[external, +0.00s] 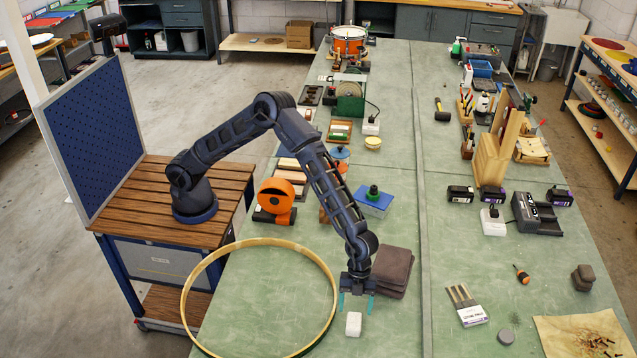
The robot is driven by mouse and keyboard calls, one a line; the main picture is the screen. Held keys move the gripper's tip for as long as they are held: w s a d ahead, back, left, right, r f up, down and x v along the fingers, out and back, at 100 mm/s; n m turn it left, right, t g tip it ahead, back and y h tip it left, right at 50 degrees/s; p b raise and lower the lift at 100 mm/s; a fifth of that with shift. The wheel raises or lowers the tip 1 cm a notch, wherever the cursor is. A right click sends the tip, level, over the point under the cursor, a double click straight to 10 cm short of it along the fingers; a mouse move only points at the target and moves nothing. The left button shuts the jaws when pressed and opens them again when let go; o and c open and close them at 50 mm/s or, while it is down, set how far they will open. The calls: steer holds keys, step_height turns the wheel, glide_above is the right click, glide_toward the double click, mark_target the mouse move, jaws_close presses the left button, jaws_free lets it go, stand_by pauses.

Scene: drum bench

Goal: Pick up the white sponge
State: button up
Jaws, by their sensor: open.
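The white sponge (353,324) is a small white block lying on the green bench top, near the front of the external view. My gripper (356,304) points down just behind the sponge in the picture. Its two teal fingers are spread apart with nothing between them. The fingertips appear close above the sponge's far side. I cannot tell their exact height over the bench.
A stack of brown pads (392,270) lies right beside my gripper. A large wooden hoop (334,290) lies to the left, partly over the bench edge. A blue box (373,203) stands farther back. The green bench top (388,335) is clear right of the sponge.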

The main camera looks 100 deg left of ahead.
mark_target(354, 321)
steer(key=shift+x, duration=3.15)
steer(key=c, duration=1)
steer(key=shift+c, duration=0.2)
steer(key=shift+d+r, duration=0.1)
steer(key=shift+r, duration=0.1)
